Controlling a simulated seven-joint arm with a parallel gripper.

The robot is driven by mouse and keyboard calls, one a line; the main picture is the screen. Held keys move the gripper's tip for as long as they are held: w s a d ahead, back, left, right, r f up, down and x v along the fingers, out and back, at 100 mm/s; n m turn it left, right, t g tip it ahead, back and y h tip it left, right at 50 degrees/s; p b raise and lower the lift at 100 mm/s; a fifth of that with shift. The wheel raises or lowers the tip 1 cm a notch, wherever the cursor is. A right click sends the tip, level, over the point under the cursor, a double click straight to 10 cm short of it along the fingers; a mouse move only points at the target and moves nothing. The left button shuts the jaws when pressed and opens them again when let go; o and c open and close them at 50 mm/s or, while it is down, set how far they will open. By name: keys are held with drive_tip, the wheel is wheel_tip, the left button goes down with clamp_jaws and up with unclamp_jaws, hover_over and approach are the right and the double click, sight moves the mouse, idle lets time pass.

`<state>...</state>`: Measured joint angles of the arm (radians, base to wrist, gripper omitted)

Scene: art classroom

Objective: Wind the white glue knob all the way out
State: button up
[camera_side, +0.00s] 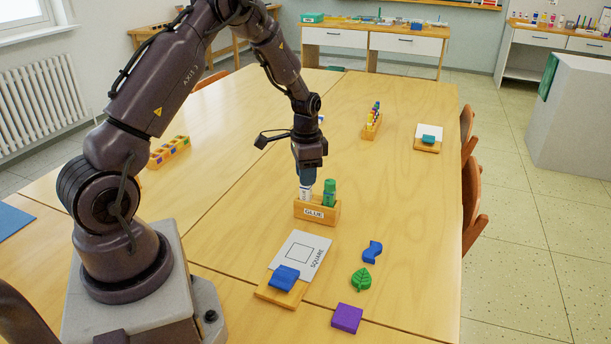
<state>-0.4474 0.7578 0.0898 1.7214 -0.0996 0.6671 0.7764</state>
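A wooden holder (317,211) labelled GLUE stands on the table, near the middle of the view. A white glue stick (305,193) stands upright in its left part, and a green glue stick (329,190) stands beside it on the right. My gripper (305,181) points straight down over the white glue stick, at its top end. The top of the white stick, with any knob there, is hidden by the gripper. The fingers look close around that top, but I cannot tell whether they grip it.
In front of the holder are a SQUARE card (300,256) on a wooden stand with a blue block (285,278), a blue piece (372,252), a green leaf (361,280) and a purple block (347,318). A rack of coloured items (372,121) stands behind. The table right of the holder is clear.

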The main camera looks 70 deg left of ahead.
idle(0.5)
drive_tip(key=m, duration=1.1)
drive_tip(key=o, duration=1.5)
drive_tip(key=shift+c, duration=0.2)
